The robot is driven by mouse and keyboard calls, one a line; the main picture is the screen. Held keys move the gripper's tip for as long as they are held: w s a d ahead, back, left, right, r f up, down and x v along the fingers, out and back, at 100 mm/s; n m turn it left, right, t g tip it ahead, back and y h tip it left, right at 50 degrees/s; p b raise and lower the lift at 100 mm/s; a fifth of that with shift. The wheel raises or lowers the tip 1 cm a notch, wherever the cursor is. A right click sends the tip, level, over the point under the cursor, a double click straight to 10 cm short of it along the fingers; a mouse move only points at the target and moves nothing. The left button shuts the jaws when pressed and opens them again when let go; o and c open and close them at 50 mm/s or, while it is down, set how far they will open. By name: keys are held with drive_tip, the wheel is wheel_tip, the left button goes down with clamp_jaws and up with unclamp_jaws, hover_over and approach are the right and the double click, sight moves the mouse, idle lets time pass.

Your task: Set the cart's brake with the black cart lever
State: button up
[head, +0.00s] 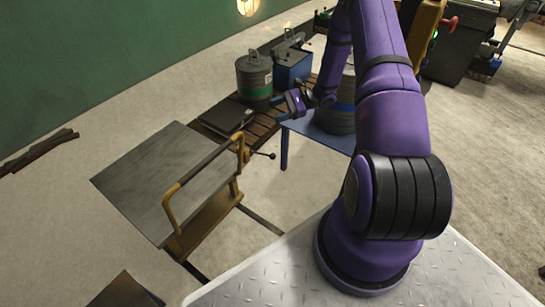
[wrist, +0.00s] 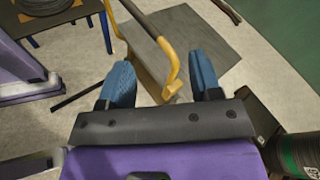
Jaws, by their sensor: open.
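The cart (head: 160,170) has a grey flat top and a yellow push handle (head: 171,203) with a dark grip bar. The black cart lever (head: 262,155) sticks out to the right from the handle's far post and ends in a round knob. My gripper (head: 290,104) is beyond the lever and a little to its right, apart from it. In the wrist view my gripper (wrist: 162,80) has its two blue fingers spread with nothing held between them. The cart's yellow handle (wrist: 170,62) shows beyond and between the fingers. I cannot make out the lever there.
A wooden pallet (head: 262,128) behind the cart holds a grey canister (head: 254,76), a blue box (head: 292,68) and a flat black case (head: 226,117). A small blue table (head: 310,131) with a dark coil stands right of the lever.

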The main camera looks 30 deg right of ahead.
drive_tip(key=s+d+f+m+t, duration=0.1)
drive_tip(key=d+f+m+t, duration=0.15)
drive_tip(key=f, duration=0.35)
drive_tip(key=s+d+f+m+t, duration=0.1)
drive_tip(key=f+m+t, duration=0.15)
drive_tip(key=f, duration=0.45)
drive_tip(key=m+t+h, duration=0.4)
drive_tip(key=m, duration=0.2)
approach(273, 156)
drive_tip(key=x, duration=0.7)
drive_tip(key=f+x, duration=0.1)
drive_tip(key=x, duration=0.2)
drive_tip(key=shift+w+d+f, duration=0.1)
drive_tip(key=shift+w+d, duration=0.15)
drive_tip(key=shift+w, duration=0.25)
drive_tip(key=shift+c, duration=0.4)
clamp_jaws()
